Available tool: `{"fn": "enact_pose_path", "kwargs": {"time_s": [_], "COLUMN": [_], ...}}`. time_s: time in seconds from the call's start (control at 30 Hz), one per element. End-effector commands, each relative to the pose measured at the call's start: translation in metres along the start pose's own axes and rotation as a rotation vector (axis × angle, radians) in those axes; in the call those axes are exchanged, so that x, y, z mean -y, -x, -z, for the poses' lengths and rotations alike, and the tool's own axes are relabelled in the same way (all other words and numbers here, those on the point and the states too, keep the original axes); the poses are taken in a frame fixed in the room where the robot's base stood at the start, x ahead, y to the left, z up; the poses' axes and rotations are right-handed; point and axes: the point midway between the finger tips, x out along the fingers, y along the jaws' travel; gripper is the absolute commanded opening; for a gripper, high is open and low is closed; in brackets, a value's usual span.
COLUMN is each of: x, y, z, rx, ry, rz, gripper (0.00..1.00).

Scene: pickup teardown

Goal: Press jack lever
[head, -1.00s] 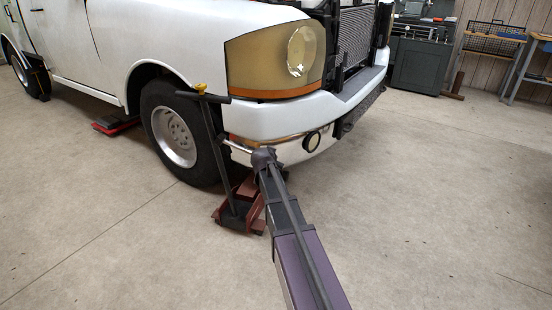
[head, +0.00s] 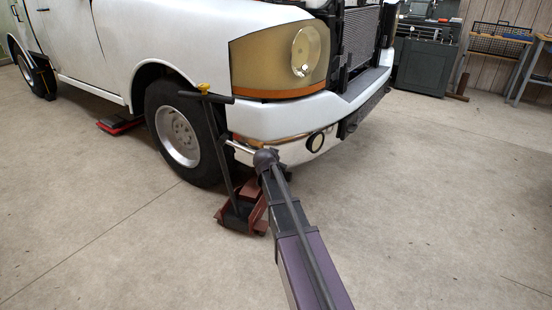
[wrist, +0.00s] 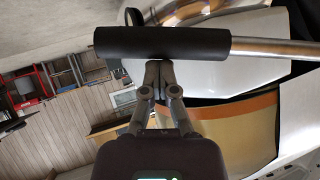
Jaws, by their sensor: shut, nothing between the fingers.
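The jack (head: 233,217), dark red, sits on the floor beside the truck's front wheel. A black T-shaped handle (head: 221,150) with a yellow knob rises from it. The wrist view shows a lever with a black grip (wrist: 165,40) and a silver shaft (wrist: 272,47) across the top. My gripper (wrist: 158,66) is shut and empty, its fingertips at the grip's lower edge. I cannot tell whether they touch it.
The white truck's bumper (head: 290,118) and headlight (head: 280,58) are close to my arm. The front wheel (head: 180,132) stands left of the jack. A workbench (head: 500,45) and dark cabinet (head: 425,65) are at the back right. The right floor (head: 430,210) is clear.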

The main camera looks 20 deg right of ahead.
Motion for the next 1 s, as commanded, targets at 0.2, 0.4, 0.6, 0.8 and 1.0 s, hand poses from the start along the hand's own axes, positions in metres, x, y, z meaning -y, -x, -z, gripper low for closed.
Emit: {"fn": "enact_pose_path", "kwargs": {"time_s": [0.2,0.4,0.6,0.8,1.0], "x": [0.003,0.001,-0.002,-0.003,-0.004], "y": [0.011,0.023,0.045,0.076,0.104], "z": [0.011,0.026,0.033,0.034,0.034], "rx": [0.003,-0.002,-0.006,-0.008,-0.009], "ry": [-0.004,-0.003,-0.002,-0.001,-0.002], "rz": [0.004,0.004,0.005,0.006,0.005], "gripper": [0.00,0.00,0.00,0.00,0.00]}}
